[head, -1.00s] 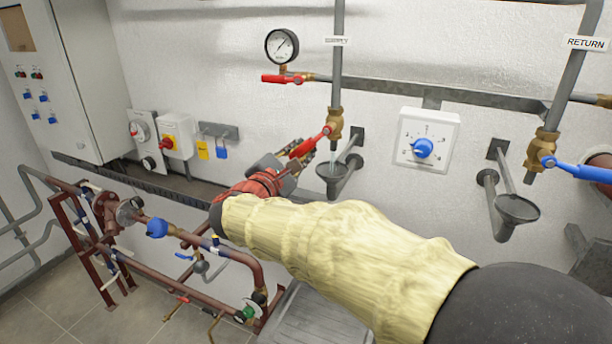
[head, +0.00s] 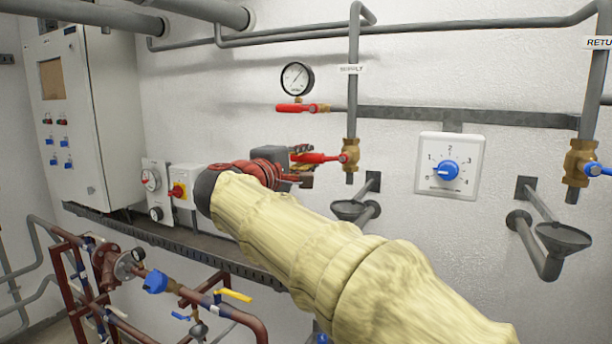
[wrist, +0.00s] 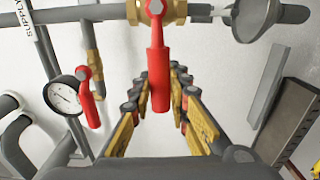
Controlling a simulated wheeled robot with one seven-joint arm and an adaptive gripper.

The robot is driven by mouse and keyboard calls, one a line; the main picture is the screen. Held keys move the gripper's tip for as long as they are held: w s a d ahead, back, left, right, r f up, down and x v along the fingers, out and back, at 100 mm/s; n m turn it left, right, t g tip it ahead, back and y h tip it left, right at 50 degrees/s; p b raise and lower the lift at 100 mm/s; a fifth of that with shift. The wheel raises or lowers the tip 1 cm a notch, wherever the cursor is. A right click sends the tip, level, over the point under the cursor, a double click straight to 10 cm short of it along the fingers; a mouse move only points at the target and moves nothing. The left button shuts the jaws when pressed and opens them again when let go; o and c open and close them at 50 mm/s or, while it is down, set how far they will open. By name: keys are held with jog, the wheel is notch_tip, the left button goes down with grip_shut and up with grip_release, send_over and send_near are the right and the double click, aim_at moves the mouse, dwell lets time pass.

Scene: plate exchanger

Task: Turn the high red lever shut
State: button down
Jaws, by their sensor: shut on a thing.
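The red lever (head: 318,157) on the brass valve (head: 350,153) of the supply pipe lies nearly level, pointing left from the valve. In the wrist view the lever (wrist: 158,65) runs down from the brass valve (wrist: 157,12) between the two finger pads (wrist: 160,98). The pads partly hide in the head view behind my wrist. A second red lever (head: 295,107) sits above, under the round gauge (head: 297,78), also level; it shows in the wrist view (wrist: 88,95), apart from my fingers.
A grey funnel (head: 352,210) stands below the supply valve. A white dial box with a blue knob (head: 446,169) is to the right, then a blue-levered return valve (head: 580,163). An electrical cabinet (head: 70,120) and pipework (head: 150,280) are at left.

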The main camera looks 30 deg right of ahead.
jog(key=shift+r+m, duration=0.25)
jog(key=shift+m, duration=0.05)
jog(key=c, duration=1.7)
grip_release()
jog(key=shift+c, duration=0.2)
jog(key=shift+o, duration=0.4)
jog(key=v, duration=1.2)
